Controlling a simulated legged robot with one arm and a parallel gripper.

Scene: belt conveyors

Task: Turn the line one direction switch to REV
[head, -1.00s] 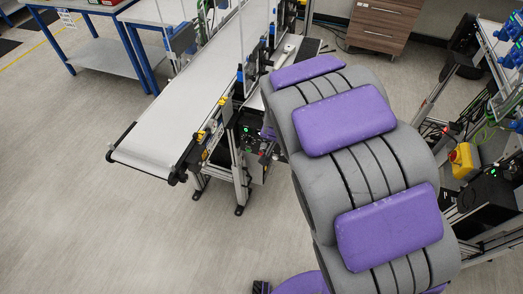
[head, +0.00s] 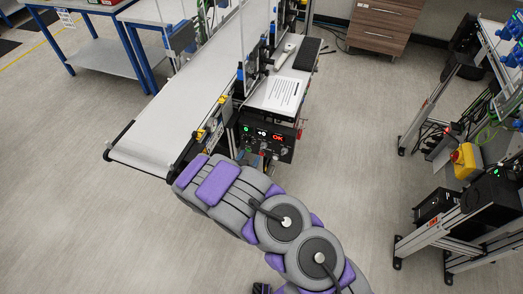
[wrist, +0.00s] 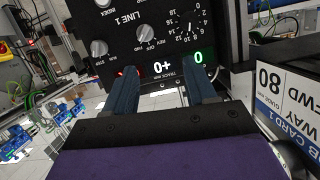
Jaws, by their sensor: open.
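The black LINE 1 control panel (wrist: 165,50) fills the upper wrist view, with its lettering upside down. Its direction switch (wrist: 146,32) is a round grey knob between REV and FWD labels; I cannot tell clearly which label it points to. My gripper (wrist: 163,82) is open and empty, its two blue fingers pointing at the panel below the switch in the picture and apart from it. In the head view the panel (head: 266,138) stands on the near side of the conveyor, and my arm hides the gripper.
A white job card (wrist: 285,90) stands at the right. The white conveyor belt (head: 180,105) runs left of the panel. Floor is clear at the lower left.

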